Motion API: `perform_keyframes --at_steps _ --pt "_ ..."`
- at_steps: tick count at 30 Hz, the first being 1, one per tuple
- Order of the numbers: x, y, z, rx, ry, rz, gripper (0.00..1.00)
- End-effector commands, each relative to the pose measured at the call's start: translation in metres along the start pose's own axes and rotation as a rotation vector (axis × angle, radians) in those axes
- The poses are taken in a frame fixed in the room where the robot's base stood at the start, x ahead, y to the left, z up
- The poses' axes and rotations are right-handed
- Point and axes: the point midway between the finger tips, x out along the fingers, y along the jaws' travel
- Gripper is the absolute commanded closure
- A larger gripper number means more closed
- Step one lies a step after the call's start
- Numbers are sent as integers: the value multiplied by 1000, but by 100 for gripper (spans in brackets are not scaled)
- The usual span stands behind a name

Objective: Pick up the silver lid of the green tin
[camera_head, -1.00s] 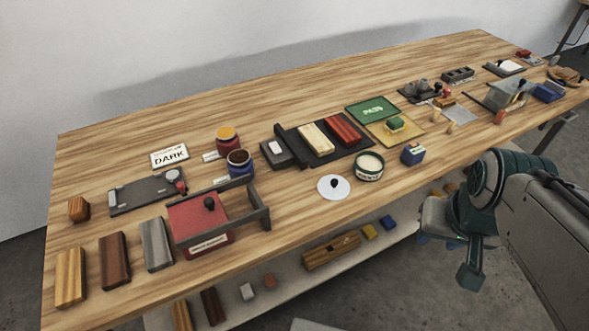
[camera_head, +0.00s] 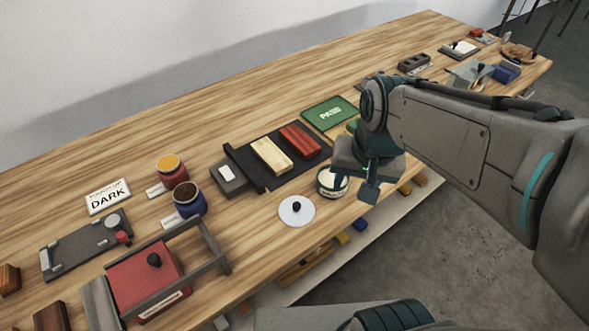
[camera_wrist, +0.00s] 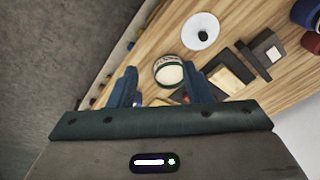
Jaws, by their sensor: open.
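The silver lid (camera_head: 297,210) is a flat round disc with a black knob, lying on the wooden table near its front edge. It also shows in the wrist view (camera_wrist: 203,32), knob up. The green tin (camera_head: 328,184) stands open just right of the lid, with pale contents; it also shows in the wrist view (camera_wrist: 168,72). My gripper (camera_head: 362,185) is above the table at the tin's right, apart from the lid and partly in front of the tin. In the wrist view my gripper (camera_wrist: 160,85) has its two blue fingers spread with nothing held between them.
A black tray (camera_head: 262,178) with a cream block and a red block lies behind the lid. A red box with a grey frame (camera_head: 150,275) stands at the front left. Bare table surrounds the lid's left side. A lower shelf (camera_head: 385,210) runs below the front edge.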

Motion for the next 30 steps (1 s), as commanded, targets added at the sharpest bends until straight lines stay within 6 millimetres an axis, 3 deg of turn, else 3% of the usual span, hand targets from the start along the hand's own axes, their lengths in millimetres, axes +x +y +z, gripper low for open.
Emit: perform_keyframes --at_steps 9,15,20,30 --pt "42 -79 -50 498 -137 73 55" --pt "62 -109 -62 696 -141 140 55" --pt "74 -115 -64 753 -138 159 55" --pt "135 -108 -52 756 -138 161 55"
